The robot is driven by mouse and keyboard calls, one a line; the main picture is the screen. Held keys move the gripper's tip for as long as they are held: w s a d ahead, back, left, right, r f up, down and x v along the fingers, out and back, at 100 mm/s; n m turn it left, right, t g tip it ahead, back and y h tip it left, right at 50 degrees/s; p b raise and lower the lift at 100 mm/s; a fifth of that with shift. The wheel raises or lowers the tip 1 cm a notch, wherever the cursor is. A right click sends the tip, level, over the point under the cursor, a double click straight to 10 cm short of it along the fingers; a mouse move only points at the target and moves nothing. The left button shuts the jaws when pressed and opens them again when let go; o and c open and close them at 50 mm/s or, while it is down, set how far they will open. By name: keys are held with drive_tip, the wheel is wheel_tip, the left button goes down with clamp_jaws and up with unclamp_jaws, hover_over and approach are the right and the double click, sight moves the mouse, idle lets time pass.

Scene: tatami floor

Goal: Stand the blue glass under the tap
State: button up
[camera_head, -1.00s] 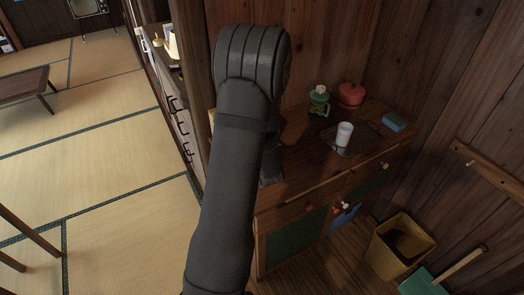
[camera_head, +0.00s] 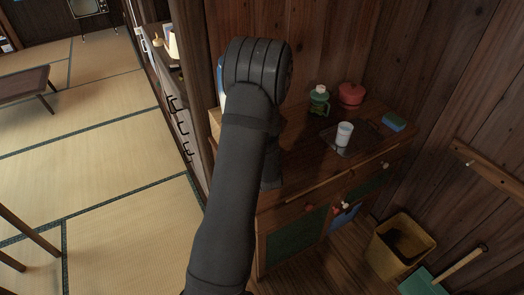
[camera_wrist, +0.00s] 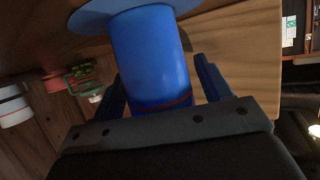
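In the wrist view the blue glass (camera_wrist: 152,58), a blue cylinder with a thin red band, lies between the two fingers of my gripper (camera_wrist: 160,66). The fingers are close along its sides; I cannot tell whether both touch it. A paler blue round shape (camera_wrist: 105,12) shows at the glass's far end. In the head view my arm hides the gripper and the glass. A blue and white thing (camera_head: 221,78) shows in part behind the arm's left edge. I cannot make out a tap in either view.
A white cup (camera_head: 344,134) stands on a dark mat on the wooden cabinet (camera_head: 300,160). Behind it are a green jar (camera_head: 319,101) and a red pot (camera_head: 351,95); a blue sponge (camera_head: 394,121) lies to the right. A yellow bin (camera_head: 400,247) stands on the floor.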

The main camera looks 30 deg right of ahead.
drive_tip(key=shift+r, duration=0.2)
drive_tip(key=v, duration=1.2)
drive_tip(key=shift+f, duration=0.1)
drive_tip(key=x, duration=1.2)
drive_tip(key=shift+w+r, duration=0.1)
drive_tip(key=shift+r, duration=1.7)
drive_tip(key=shift+f, duration=0.15)
